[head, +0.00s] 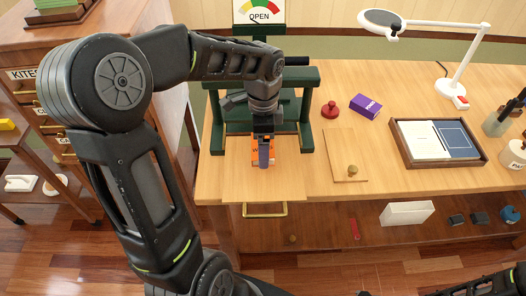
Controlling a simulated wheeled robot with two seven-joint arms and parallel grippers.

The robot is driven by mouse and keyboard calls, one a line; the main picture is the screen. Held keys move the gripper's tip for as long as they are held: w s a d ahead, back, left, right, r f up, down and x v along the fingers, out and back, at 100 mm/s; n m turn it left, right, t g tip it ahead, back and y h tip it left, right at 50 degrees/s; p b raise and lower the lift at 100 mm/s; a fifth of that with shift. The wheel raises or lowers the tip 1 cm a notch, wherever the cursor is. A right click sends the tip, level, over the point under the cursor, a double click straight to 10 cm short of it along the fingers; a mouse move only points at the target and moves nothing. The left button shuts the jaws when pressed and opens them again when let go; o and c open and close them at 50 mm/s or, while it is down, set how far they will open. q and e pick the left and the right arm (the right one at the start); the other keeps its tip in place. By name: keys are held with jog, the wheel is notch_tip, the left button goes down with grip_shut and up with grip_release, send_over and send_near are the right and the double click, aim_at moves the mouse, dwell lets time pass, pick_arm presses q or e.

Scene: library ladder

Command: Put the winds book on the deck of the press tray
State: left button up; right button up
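An orange book (255,155) with a white "W" on it, seemingly the winds book, is at the front of the dark green press (218,128). My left gripper (264,150) reaches down over it and covers much of it. I cannot tell whether the fingers grip the book, or whether it rests on the wood below. The press tray (232,184) is a light wooden board extending forward from the press, with a brass handle (265,214) at its front. Its deck in front of the book looks bare. My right gripper is not in view; only dark arm parts show at lower right.
On the table, right of the press, are a red knobbed object (330,110), a purple box (366,105), a wooden board with a knob (345,155), a dark tray (480,154) and a white lamp (455,85). A cabinet labelled "KITES" (24,74) stands left. An "OPEN" dial (259,14) tops the press.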

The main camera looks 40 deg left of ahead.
pick_arm(q)
jog(key=shift+f, duration=1.85)
jog(key=shift+f, duration=0.15)
jog(key=o, duration=1.2)
jog(key=shift+o, duration=0.2)
notch_tip(320, 180, up, 12)
jog(key=shift+r, duration=0.15)
